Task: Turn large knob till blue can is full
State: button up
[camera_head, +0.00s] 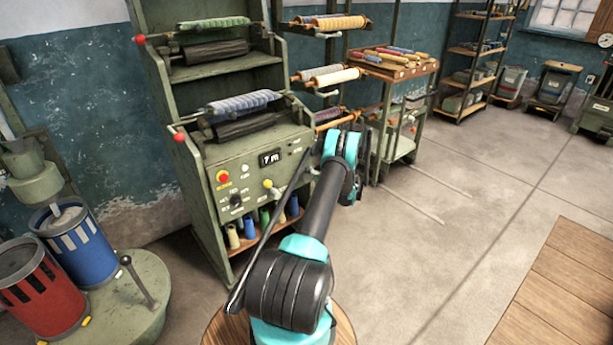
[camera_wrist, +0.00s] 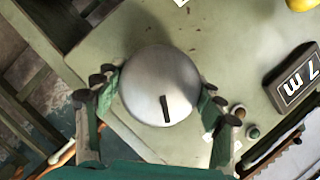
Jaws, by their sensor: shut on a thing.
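The large silver knob (camera_wrist: 160,85) sits on the green panel in the wrist view, with a dark line mark pointing toward the bottom of the picture. My gripper (camera_wrist: 158,92) is around it, with green fingers at its left and right sides, closed on it. In the head view my arm hides the knob and the fingers. The blue can (camera_head: 88,256) stands at the left on a round green platform (camera_head: 140,311).
A red can (camera_head: 42,285) stands beside the blue can, near a lever (camera_head: 137,281). The machine's panel has a small display (camera_head: 270,157), which shows "7 m" in the wrist view (camera_wrist: 298,84), and a red button (camera_head: 222,176).

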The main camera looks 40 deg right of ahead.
dwell(0.4)
jog(key=o, duration=1.2)
jog(key=shift+s+d, duration=0.1)
jog(key=v, duration=1.2)
